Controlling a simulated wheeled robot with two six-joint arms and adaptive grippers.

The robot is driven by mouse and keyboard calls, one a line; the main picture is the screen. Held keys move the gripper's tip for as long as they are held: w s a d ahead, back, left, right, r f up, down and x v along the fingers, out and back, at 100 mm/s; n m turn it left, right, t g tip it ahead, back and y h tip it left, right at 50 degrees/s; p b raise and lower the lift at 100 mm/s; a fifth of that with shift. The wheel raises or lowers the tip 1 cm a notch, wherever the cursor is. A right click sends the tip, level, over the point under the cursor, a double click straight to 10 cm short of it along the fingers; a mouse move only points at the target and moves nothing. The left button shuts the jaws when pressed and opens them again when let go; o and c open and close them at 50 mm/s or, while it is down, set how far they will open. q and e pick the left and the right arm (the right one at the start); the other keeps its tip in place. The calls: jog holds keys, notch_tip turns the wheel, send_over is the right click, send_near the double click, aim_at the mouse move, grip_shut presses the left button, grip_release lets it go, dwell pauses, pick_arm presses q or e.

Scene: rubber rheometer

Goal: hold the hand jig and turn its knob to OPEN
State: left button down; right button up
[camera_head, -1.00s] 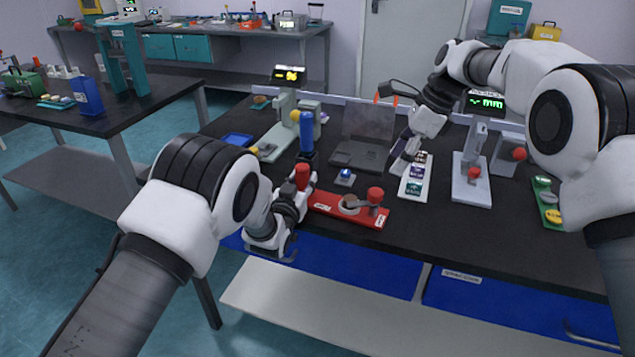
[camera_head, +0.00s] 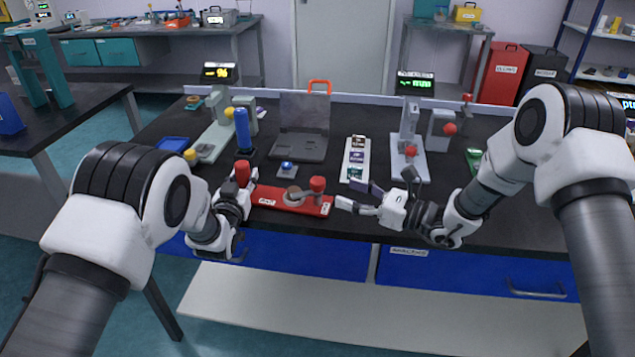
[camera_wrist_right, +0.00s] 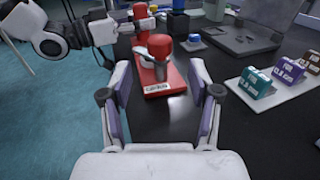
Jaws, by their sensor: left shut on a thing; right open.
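The hand jig is a red plate (camera_head: 285,204) near the table's front edge. A red knob (camera_head: 317,184) stands at its right end, beside a round grey part. A red upright grip (camera_head: 243,171) stands at its left end. My left gripper (camera_head: 240,187) is shut on this grip, its fingers partly hidden. My right gripper (camera_head: 358,197) is open and empty, low, just right of the jig, pointing at the knob. In the right wrist view the knob (camera_wrist_right: 160,46) lies ahead between the open fingers, apart from them. The plate's label is too small to read.
A white tray (camera_head: 346,172) of small labelled blocks and a grey stand (camera_head: 411,160) lie behind my right gripper. A blue button box (camera_head: 287,169), a dark laptop-like case (camera_head: 302,145) and a blue upright cylinder (camera_head: 242,128) stand behind the jig.

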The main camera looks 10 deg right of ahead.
aim_at(317, 179)
jog(key=x, duration=0.8)
jog(key=shift+w+a, duration=0.2)
jog(key=shift+a, duration=0.1)
grip_shut()
